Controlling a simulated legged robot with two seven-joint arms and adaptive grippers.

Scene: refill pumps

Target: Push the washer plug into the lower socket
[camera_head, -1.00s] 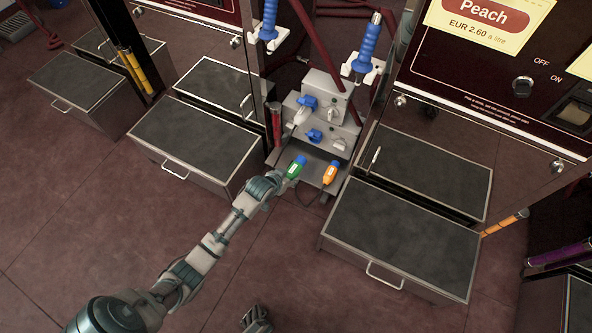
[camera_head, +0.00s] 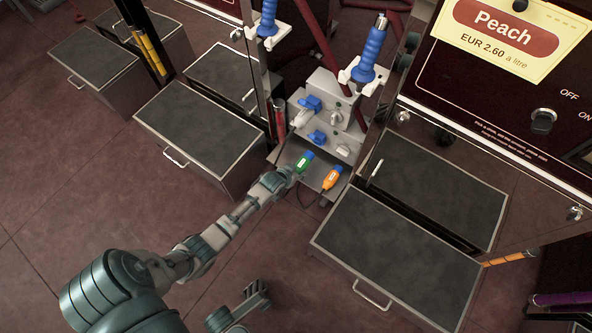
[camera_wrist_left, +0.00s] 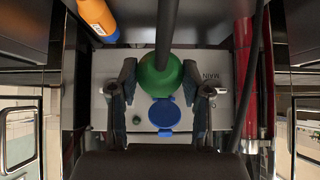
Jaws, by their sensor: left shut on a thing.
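My left gripper (camera_head: 291,172) is shut on the green plug (camera_head: 305,161), which has a blue front end in the head view. In the left wrist view the gripper's fingers (camera_wrist_left: 165,98) stand on both sides of the green plug (camera_wrist_left: 160,76), and a dark cable runs from it toward the camera. The plug is just in front of the grey socket box. The lower socket (camera_head: 317,137) has a blue cover; a round blue cover (camera_wrist_left: 165,113) shows beyond the plug in the wrist view. The upper socket (camera_head: 310,102) has a white plug (camera_head: 301,118) at it. My right gripper (camera_head: 257,296) is partly visible low down.
An orange plug (camera_head: 331,178) with a blue end lies on the metal shelf right of the green one. Grey knobs sit beside the sockets. Blue-handled nozzles (camera_head: 369,52) hang above. Dark-topped step boxes (camera_head: 396,255) flank the socket box. Open floor lies in front.

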